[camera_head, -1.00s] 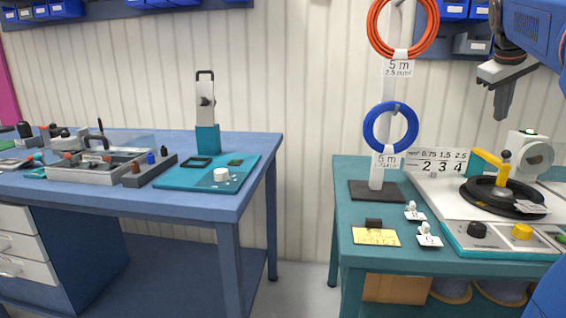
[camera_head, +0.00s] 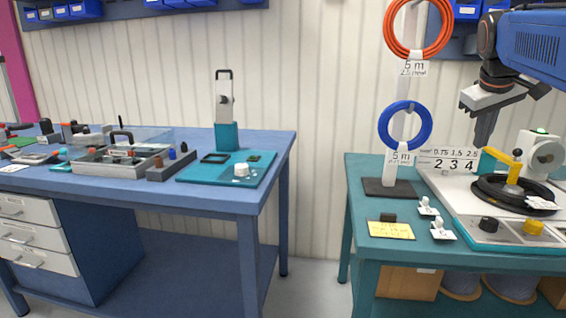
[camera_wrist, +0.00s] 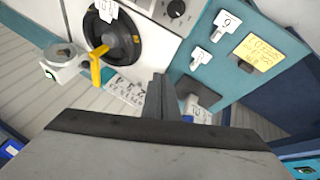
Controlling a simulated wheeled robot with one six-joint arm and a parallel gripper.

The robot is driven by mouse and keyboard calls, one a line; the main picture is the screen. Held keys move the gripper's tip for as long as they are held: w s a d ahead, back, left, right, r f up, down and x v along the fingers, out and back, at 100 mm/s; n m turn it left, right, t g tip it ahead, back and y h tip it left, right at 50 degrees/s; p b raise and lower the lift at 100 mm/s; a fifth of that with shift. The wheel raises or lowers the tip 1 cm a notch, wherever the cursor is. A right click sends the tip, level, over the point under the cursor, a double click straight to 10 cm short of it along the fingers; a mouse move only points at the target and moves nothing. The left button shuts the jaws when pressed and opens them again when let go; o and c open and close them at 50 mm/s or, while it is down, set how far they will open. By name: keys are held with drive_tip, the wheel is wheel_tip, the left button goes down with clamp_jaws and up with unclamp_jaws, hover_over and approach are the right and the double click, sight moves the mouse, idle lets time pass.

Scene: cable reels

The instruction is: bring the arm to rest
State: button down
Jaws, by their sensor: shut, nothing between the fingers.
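My gripper (camera_head: 482,143) is at the right in the head view, pointing down over the back of the teal bench. Its fingers are together with nothing between them. In the wrist view the closed fingers (camera_wrist: 158,98) stick up from the middle of the frame. The reel machine (camera_head: 490,215) with a black coil (camera_head: 488,193) and a yellow crank arm (camera_head: 500,160) lies below and to the right of my gripper. Part of my arm covers the upper right of the head view.
A stand (camera_head: 398,130) left of my gripper carries an orange cable ring (camera_head: 389,40) and a blue cable ring (camera_head: 384,135). A yellow note (camera_head: 389,232) lies at the teal bench's front. A blue workbench (camera_head: 225,200) with trays stands left, across a gap of free floor.

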drive_tip(key=s+a+f+y, duration=0.1)
drive_tip(key=s+a+f, duration=0.6)
drive_tip(key=f, duration=0.3)
drive_tip(key=s+a+f+y, duration=0.1)
drive_tip(key=s+a+f, duration=0.6)
drive_tip(key=f, duration=0.3)
drive_tip(key=s+a+f+y, duration=0.2)
drive_tip(key=s+a+f, duration=0.6)
drive_tip(key=f, duration=0.3)
drive_tip(key=shift+a+m, duration=0.3)
drive_tip(key=shift+a, duration=0.25)
drive_tip(key=shift+s, duration=0.1)
